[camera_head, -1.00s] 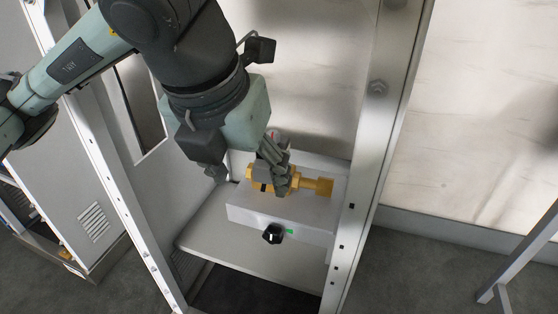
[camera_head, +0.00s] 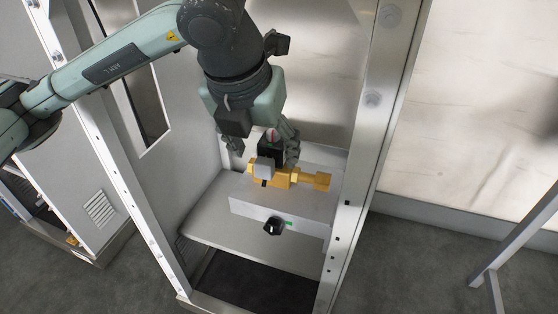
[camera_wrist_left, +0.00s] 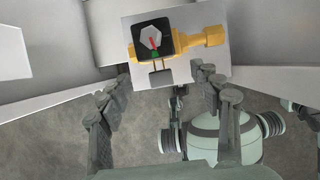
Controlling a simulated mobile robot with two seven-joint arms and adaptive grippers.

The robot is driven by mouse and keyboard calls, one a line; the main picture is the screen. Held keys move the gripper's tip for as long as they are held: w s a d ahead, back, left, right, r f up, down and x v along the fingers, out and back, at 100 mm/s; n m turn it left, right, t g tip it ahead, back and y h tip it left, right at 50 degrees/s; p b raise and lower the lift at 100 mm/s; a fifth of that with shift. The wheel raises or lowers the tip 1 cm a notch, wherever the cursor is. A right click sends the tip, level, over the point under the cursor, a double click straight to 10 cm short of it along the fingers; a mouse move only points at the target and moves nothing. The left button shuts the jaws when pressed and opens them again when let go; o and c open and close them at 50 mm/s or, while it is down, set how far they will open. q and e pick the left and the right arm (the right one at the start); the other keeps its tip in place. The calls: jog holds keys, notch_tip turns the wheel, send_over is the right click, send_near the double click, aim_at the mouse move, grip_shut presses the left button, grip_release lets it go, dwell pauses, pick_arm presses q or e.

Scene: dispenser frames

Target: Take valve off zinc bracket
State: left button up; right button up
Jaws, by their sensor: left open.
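The valve (camera_head: 287,178) has a brass-yellow body with a black and grey head and a red mark on top. It lies across a pale grey, box-like bracket (camera_head: 247,208) inside the open frame. In the left wrist view the valve (camera_wrist_left: 177,49) is at the top centre, over the pale bracket face (camera_wrist_left: 215,72). My left gripper (camera_head: 265,157) is open and empty, just above and behind the valve head, with fingers spread to either side. In the left wrist view its fingertips (camera_wrist_left: 162,74) stand short of the valve, apart from it.
A black knob (camera_head: 273,227) with a green mark sits on the bracket's front. Metal posts (camera_head: 362,165) bound the frame on both sides. A pale shelf (camera_head: 262,252) lies below. A grey leg-like stand (camera_head: 515,250) is at the far right.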

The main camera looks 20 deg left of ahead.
aim_at(271, 134)
pick_arm(q)
jog(key=shift+w, duration=0.4)
jog(key=w, duration=0.3)
jog(key=shift+p, duration=0.3)
jog(key=shift+x, duration=1.1)
jog(key=shift+w+f, duration=0.25)
jog(key=shift+f, duration=0.15)
pick_arm(e)
notch_tip(271, 134, down, 2)
jog(key=shift+w+a+f, duration=0.1)
jog(key=shift+f, duration=0.15)
pick_arm(q)
grip_shut()
